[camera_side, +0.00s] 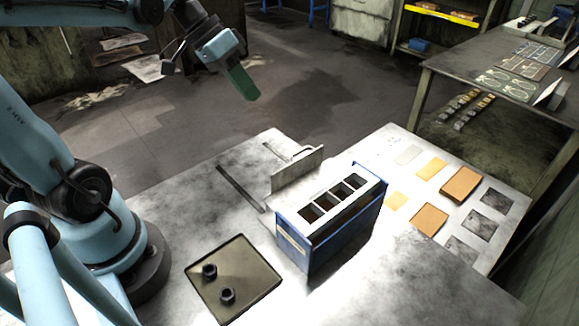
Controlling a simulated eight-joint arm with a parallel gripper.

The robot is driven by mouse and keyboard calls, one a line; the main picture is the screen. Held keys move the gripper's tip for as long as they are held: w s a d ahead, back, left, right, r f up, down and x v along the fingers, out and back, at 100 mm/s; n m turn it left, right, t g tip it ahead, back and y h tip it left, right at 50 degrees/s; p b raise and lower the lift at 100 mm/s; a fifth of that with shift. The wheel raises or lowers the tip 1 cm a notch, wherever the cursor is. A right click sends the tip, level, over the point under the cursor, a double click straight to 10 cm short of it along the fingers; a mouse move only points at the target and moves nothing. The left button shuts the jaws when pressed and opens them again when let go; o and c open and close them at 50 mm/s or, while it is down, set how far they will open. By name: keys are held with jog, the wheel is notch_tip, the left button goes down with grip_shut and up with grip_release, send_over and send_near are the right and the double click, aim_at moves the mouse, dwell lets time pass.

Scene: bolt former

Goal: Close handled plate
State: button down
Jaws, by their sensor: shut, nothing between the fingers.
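A light metal plate (297,172) stands upright on the worktable, just behind and left of the blue box. A small bar that looks like its handle (303,151) shows at its far side. The blue box (322,245) has a pale top frame (350,205) with several dark open compartments. The plate does not cover these openings. My gripper (243,86) has dark green fingers, which are together and empty. It hangs in the air toward the upper left, well behind and above the plate, touching nothing.
A dark rail or slot (240,188) lies on the worktable (180,205) left of the plate. A shallow tray (250,290) with two dark bolt-like pieces is at the front. Several tan and grey pads, including a thick tan block (461,184), lie right of the box.

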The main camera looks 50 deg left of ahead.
aim_at(310, 154)
jog(key=w+d+f, duration=0.3)
jog(key=d+f, duration=0.5)
jog(key=f, duration=0.1)
jog(key=shift+w, duration=0.2)
dwell(0.3)
jog(key=shift+d+r, duration=0.1)
jog(key=shift+d, duration=2.6)
jog(key=shift+a, duration=0.15)
